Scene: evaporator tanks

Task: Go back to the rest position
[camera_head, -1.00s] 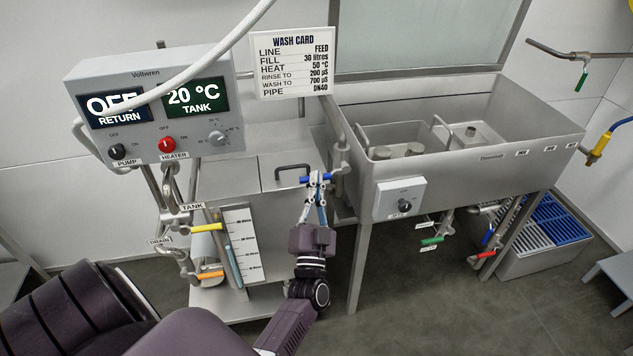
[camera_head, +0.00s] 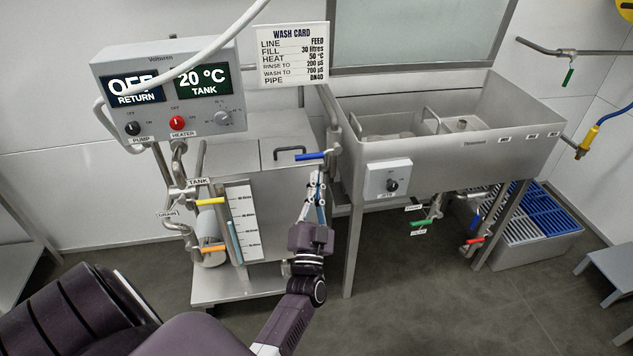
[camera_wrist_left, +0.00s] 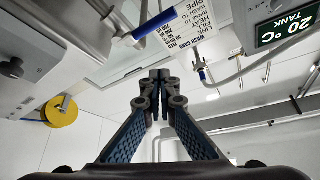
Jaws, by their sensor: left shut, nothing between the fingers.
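My left gripper (camera_head: 316,182) is shut and empty in front of the steel tank cart, just below a blue-handled valve (camera_head: 311,156). The gripper's fingertips meet in the left wrist view (camera_wrist_left: 158,76), with nothing between them. The blue handle also shows there (camera_wrist_left: 153,23), apart from the fingers. My right gripper is not in view.
The control box (camera_head: 165,92) reads OFF and 20 °C above the tank cart (camera_head: 235,293). A wash card (camera_head: 292,56) hangs behind. The steel sink (camera_head: 455,158) stands to the right, with valves below. A blue and grey crate (camera_head: 535,252) is on the floor.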

